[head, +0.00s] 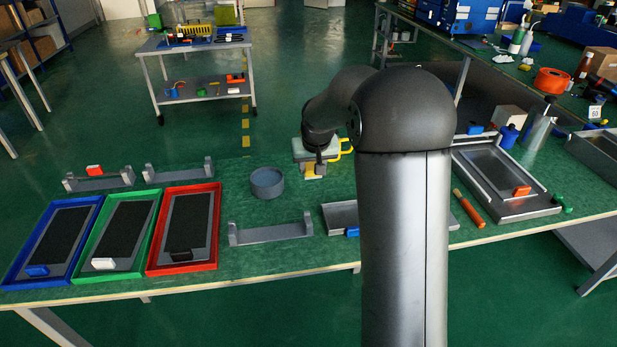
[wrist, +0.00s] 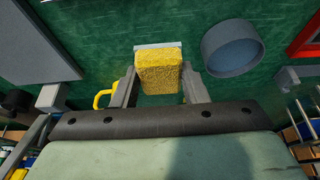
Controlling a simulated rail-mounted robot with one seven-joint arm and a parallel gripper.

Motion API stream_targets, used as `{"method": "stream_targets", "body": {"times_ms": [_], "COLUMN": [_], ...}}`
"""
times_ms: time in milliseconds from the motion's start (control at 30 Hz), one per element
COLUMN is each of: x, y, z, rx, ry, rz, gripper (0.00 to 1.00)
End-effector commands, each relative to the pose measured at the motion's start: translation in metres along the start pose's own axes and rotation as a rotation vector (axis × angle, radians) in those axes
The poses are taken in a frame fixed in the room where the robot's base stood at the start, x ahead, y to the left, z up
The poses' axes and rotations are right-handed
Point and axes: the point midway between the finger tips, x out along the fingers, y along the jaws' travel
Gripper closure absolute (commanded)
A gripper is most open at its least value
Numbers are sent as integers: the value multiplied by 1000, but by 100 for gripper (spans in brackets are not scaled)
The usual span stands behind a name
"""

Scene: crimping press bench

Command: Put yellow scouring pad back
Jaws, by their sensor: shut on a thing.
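The yellow scouring pad (wrist: 158,72) is between the two fingers of my gripper (wrist: 160,88) in the wrist view. The gripper is shut on it. In the head view the pad (head: 310,169) shows small and yellow under my gripper (head: 313,163), near the back of the green bench, just right of the grey round dish. A pale edge shows just beyond the pad in the wrist view; I cannot tell what it belongs to. I cannot tell whether the pad touches the bench. My arm hides part of the bench to the right.
The grey round dish (head: 266,184) stands close by. Blue (head: 17,272), green (head: 84,271) and red (head: 153,262) trays lie at left. An empty grey cradle (head: 270,235) is in front, with a grey tray (head: 339,215) beside it. An orange-handled tool (head: 469,210) lies at right.

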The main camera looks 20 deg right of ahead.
Motion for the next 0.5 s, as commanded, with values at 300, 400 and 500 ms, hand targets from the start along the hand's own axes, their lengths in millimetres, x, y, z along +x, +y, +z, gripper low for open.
{"method": "stream_targets", "body": {"times_ms": [300, 400, 500], "x": [67, 75, 80], "y": [0, 0, 0], "z": [-27, -30, -31], "rx": [0, 0, 0], "ry": [-2, 0, 0], "rz": [0, 0, 0], "gripper": [78, 78, 78]}}
